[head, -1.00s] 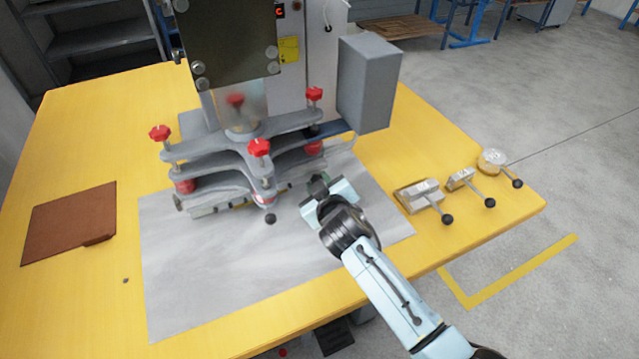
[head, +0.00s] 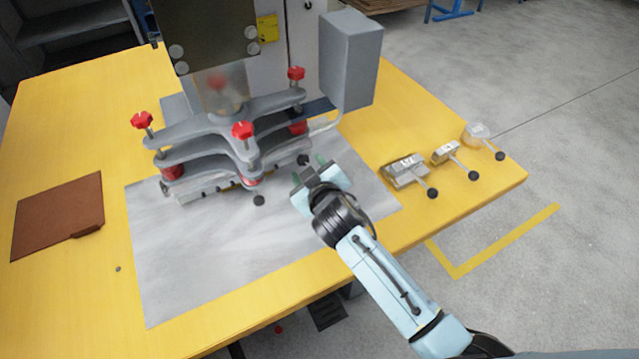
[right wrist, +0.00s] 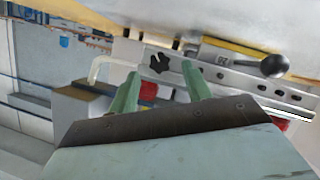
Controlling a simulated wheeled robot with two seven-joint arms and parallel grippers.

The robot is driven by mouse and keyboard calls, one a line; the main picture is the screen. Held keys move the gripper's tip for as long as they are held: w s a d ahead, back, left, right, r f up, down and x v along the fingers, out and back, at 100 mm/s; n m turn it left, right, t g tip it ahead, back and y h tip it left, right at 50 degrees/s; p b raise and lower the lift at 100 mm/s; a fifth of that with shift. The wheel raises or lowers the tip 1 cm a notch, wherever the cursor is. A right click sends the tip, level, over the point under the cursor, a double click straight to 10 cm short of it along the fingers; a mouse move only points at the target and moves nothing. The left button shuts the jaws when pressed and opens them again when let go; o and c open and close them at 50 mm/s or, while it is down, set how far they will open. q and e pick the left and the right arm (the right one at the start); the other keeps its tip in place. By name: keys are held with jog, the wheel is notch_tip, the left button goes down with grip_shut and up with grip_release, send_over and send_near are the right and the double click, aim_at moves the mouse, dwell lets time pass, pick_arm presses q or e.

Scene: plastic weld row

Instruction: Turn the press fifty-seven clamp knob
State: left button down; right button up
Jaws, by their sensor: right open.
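The welding press carries a grey, armed clamp plate (head: 205,130) with red star knobs (head: 242,130) on top. A black star-shaped knob (right wrist: 160,62) sits low on the tooling rail; in the head view it shows as a small dark knob (head: 303,160) at the rail's right end. A black ball-ended handle (right wrist: 274,66) also sticks out of the rail, seen in the head view too (head: 259,200). My right gripper (head: 309,170) is open and empty, just in front of the black star knob. In the right wrist view its green fingers (right wrist: 160,75) appear on either side of that knob, apparently short of it.
Several metal tools with black ball handles (head: 405,171) lie on the yellow table (head: 60,125) at the right. A brown folder (head: 58,215) lies at left. The grey mat's front (head: 220,260) is clear.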

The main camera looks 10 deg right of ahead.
pick_arm(q)
jog(key=shift+h, duration=0.3)
jog(key=d+r+p, duration=0.2)
jog(key=d, duration=0.1)
jog(key=shift+s+d+r, duration=0.1)
jog(key=shift+d+r, duration=0.05)
jog(key=shift+d, duration=0.1)
pick_arm(e)
jog(key=v, duration=1)
jog(key=shift+s, duration=0.1)
